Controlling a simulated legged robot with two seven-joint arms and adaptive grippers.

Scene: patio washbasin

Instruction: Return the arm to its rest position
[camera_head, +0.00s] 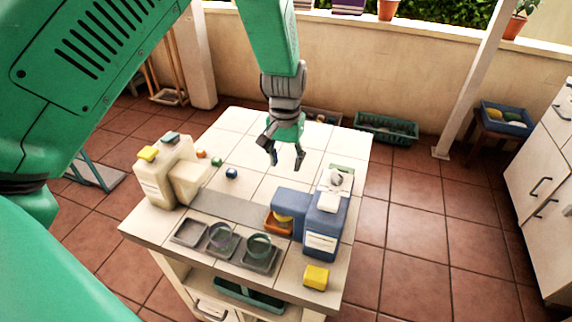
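My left arm is green and reaches in from the upper left. Its dark grey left gripper (285,160) hangs downward above the rear part of the tiled table (255,135). The two fingers are spread apart with nothing between them. The gripper looks apart from the objects around it; its exact height over the tiles is hard to judge. My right gripper is not in view.
On the table are a cream container (160,180), a blue container (322,225), small balls (232,173), an orange dish (274,225), a grey tray (188,232) with two clear round vessels, and a yellow block (316,277). Tiles in the middle are clear.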

